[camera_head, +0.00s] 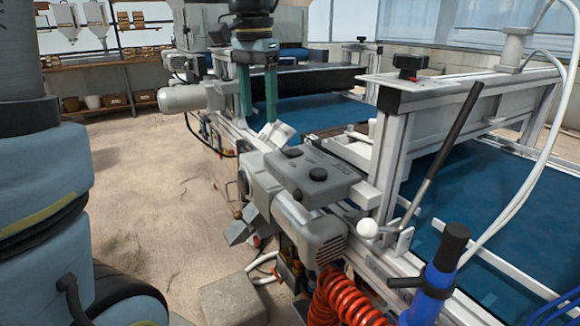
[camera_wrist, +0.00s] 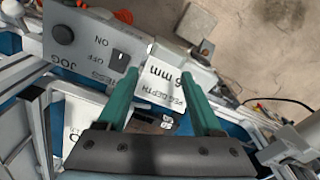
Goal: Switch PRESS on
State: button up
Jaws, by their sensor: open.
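The grey control box (camera_head: 310,175) has two dark controls on top in the head view. In the wrist view its panel (camera_wrist: 85,75) appears upside down. The PRESS switch (camera_wrist: 120,58) is a small dark control beside the ON and OFF marks; its position is too small to tell. Part of the PRESS lettering is hidden by my left finger. A round JOG knob (camera_wrist: 63,34) sits farther left. My gripper (camera_head: 259,115) points down beyond the box, its teal fingers apart and empty. In the wrist view my gripper (camera_wrist: 159,78) is beside the switch, not visibly touching it.
A tilted depth plate (camera_wrist: 165,85) lies between my fingers in the wrist view; it also shows behind the box (camera_head: 276,135). A lever with a white ball (camera_head: 367,228), a blue handle (camera_head: 440,275) and a red coiled hose (camera_head: 340,297) are nearby. Open floor (camera_head: 150,190) lies left.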

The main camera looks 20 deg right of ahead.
aim_at(299, 150)
jog(key=s+d+r+m+b, duration=0.3)
jog(key=s+d+r+m, duration=0.15)
jog(key=d, duration=0.25)
jog(key=f, duration=0.5)
jog(key=f+b, duration=0.1)
jog(key=f, duration=0.4)
jog(key=shift+a+f, duration=0.2)
jog(key=shift+f, duration=0.1)
jog(key=shift+c, duration=0.4)
grip_shut()
